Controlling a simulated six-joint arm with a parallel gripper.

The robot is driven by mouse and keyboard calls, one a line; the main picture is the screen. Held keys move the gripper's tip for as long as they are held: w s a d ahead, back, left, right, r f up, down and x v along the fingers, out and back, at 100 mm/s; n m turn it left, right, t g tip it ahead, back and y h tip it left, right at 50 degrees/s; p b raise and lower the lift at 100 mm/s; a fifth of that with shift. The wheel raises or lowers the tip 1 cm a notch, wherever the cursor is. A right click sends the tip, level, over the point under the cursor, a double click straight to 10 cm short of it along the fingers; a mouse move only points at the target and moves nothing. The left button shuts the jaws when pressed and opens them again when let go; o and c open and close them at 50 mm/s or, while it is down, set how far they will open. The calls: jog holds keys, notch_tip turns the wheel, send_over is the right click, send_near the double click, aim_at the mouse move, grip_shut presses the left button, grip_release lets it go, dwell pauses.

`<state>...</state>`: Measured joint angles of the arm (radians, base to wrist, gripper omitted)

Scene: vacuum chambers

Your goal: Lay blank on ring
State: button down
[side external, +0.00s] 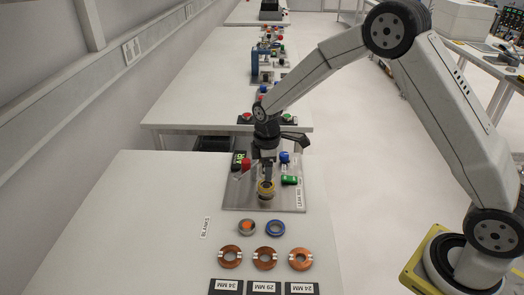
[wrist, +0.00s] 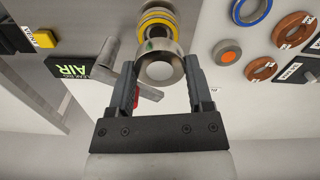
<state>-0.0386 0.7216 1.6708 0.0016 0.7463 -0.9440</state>
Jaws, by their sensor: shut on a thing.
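My gripper (wrist: 163,75) is shut on a round silver blank (wrist: 160,68) with a pale centre, held between its two fingers. Beyond the blank in the wrist view is a round port with a yellow ring (wrist: 157,16); the blank overlaps its near edge in the picture. In the side view my gripper (side external: 266,176) is directly above the yellow ring (side external: 266,188) on the metal plate. The blank is too small there to make out, and I cannot tell whether it touches the ring.
In front lie an orange-centred blank (side external: 247,227), a blue ring (side external: 275,228) and copper rings (side external: 265,256). The table's left is clear.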

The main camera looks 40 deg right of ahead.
aim_at(266, 186)
jog(key=shift+w+f, duration=0.15)
jog(key=shift+f, duration=1.5)
jog(key=shift+f, duration=0.2)
grip_release()
jog(key=shift+f, duration=0.1)
notch_tip(266, 186, up, 13)
jog(key=shift+f, duration=0.2)
jog(key=s+d+f+m+t, duration=0.1)
jog(key=s+m, duration=0.4)
jog(key=s, duration=0.5)
jog(key=s+d+f+m+t, duration=0.1)
jog(key=s+m, duration=0.5)
jog(key=s, duration=0.4)
jog(key=shift+s+f+t, duration=0.2)
jog(key=shift+s+t, duration=0.1)
jog(key=shift+s, duration=0.1)
